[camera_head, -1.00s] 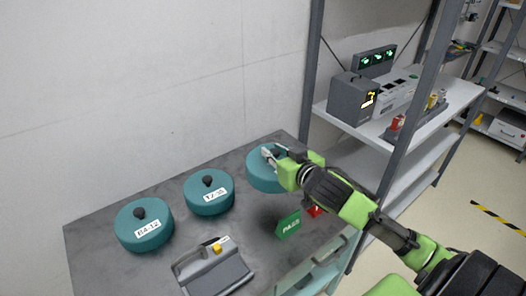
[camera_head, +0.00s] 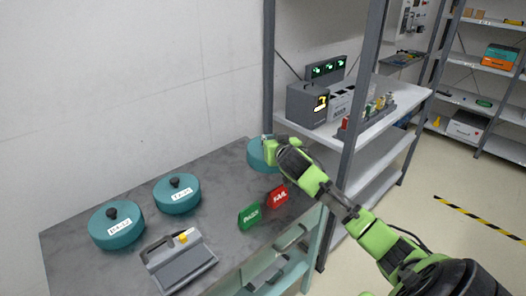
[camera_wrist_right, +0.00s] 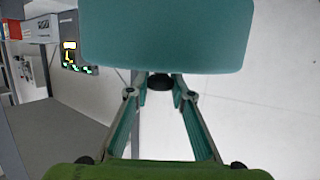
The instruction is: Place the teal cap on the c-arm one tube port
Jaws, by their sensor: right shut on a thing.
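A teal cap (camera_head: 256,155) is in my right gripper (camera_head: 269,147), at the back right end of the grey table. It appears raised off the tabletop. In the right wrist view the teal cap (camera_wrist_right: 165,35) fills the top, and the fingers close around its black knob (camera_wrist_right: 160,82). Two more teal caps with black knobs and white labels stand on the table, one at the left (camera_head: 117,228) and one to its right (camera_head: 177,197). The held cap's label is not visible. My left gripper is out of view. I cannot make out a c-arm tube port.
On the table (camera_head: 75,265) are a grey device (camera_head: 180,265) with a yellow part, a green PASS sign (camera_head: 249,216) and a red FAIL sign (camera_head: 278,197). A shelf rack (camera_head: 352,105) with a boxy device (camera_head: 306,105) stands at right, its post near my arm. Floor beyond is open.

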